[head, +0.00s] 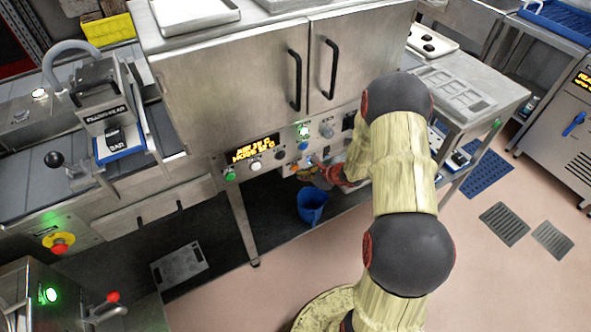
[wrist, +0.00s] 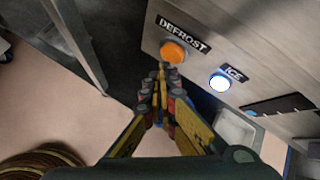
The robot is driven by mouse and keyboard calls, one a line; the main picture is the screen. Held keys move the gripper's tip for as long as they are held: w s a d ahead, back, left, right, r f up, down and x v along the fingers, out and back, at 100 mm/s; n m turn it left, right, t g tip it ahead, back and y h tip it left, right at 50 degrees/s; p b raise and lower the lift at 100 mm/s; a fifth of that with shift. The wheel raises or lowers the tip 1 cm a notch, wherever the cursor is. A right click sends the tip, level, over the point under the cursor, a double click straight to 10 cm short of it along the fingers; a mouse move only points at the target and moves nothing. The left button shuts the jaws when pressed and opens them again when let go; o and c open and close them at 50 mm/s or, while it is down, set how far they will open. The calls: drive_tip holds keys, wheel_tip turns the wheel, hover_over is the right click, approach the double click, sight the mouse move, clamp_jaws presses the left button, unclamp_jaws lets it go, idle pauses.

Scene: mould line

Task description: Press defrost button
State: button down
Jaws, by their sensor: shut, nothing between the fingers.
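The defrost button (wrist: 173,52) is a round, lit orange button on the steel panel in the wrist view. The label DEFROST (wrist: 184,34) is above it. My gripper (wrist: 163,70) is shut and empty, with its tips just below the orange button in the picture. I cannot tell whether they touch it. In the head view my gripper (head: 306,168) is low in front of the cabinet's control panel, partly hidden by my arm.
A lit white button (wrist: 219,82) labelled ICE is right of the orange one. The steel cabinet (head: 235,90) has two doors with black handles and an amber display (head: 256,148). A blue bin (head: 312,206) stands below the panel. Open floor (head: 490,270) is at the right.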

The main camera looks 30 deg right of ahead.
drive_tip(key=shift+w, duration=0.3)
drive_tip(key=shift+w, duration=0.45)
idle(0.8)
drive_tip(key=shift+s+b, duration=0.15)
drive_tip(key=shift+b, duration=0.15)
drive_tip(key=shift+s, duration=0.75)
drive_tip(key=shift+s+d+b, duration=0.1)
drive_tip(key=shift+s+b, duration=0.6)
drive_tip(key=shift+s, duration=1.8)
